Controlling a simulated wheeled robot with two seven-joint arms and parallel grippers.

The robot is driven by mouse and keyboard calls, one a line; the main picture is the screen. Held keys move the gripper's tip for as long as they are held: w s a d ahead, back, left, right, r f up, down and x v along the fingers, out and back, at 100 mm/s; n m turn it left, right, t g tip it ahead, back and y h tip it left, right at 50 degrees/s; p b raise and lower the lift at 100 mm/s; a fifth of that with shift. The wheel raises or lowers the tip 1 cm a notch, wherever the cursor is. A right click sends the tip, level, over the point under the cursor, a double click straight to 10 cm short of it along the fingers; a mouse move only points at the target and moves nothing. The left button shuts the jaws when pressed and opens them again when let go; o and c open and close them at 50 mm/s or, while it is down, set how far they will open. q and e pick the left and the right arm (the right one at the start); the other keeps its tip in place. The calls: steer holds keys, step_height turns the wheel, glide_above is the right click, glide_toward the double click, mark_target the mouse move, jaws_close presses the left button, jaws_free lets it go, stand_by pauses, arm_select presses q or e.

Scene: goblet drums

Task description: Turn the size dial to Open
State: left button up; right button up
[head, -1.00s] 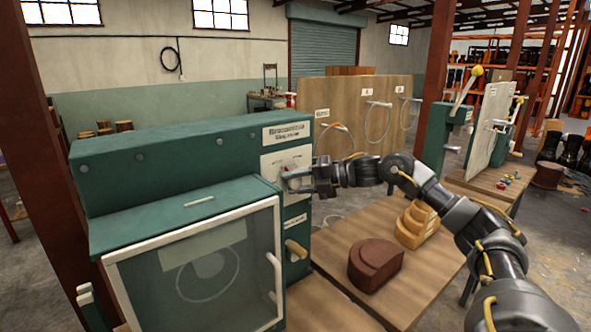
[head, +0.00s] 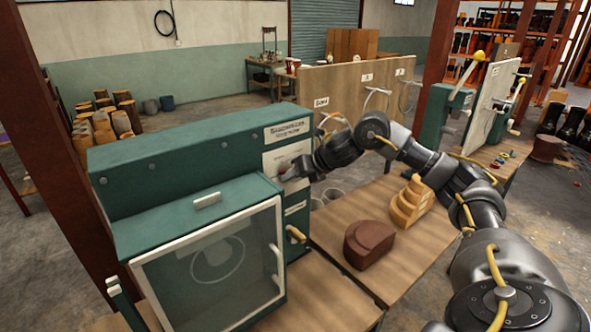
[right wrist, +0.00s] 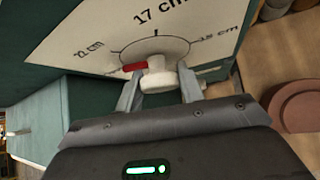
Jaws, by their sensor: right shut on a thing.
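The size dial (right wrist: 160,73) is a pale knob with a red pointer on a white panel (right wrist: 95,35) marked with sizes in cm. In the right wrist view the red pointer (right wrist: 134,67) points left, below the left-hand size label. The top label reads 17 cm; I cannot make out an Open mark. My right gripper (right wrist: 160,92) is shut on the knob, one finger on each side. In the head view my right gripper (head: 285,174) is at the panel (head: 278,158) on the green machine (head: 160,150), and it hides most of the dial. My left gripper is not in view.
The machine's glazed front door (head: 215,265) is below left of the dial. A yellow-handled lever (head: 296,234) sticks out below the panel.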

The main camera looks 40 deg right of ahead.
steer(key=shift+f+n+h+p, duration=0.1)
steer(key=shift+n+h+p, duration=0.7)
steer(key=shift+h, duration=0.5)
steer(key=o, duration=1)
steer(key=shift+c, duration=0.2)
steer(key=shift+s+r, duration=0.2)
steer(key=shift+r, duration=0.1)
steer(key=v, duration=1)
steer(key=shift+p, duration=0.45)
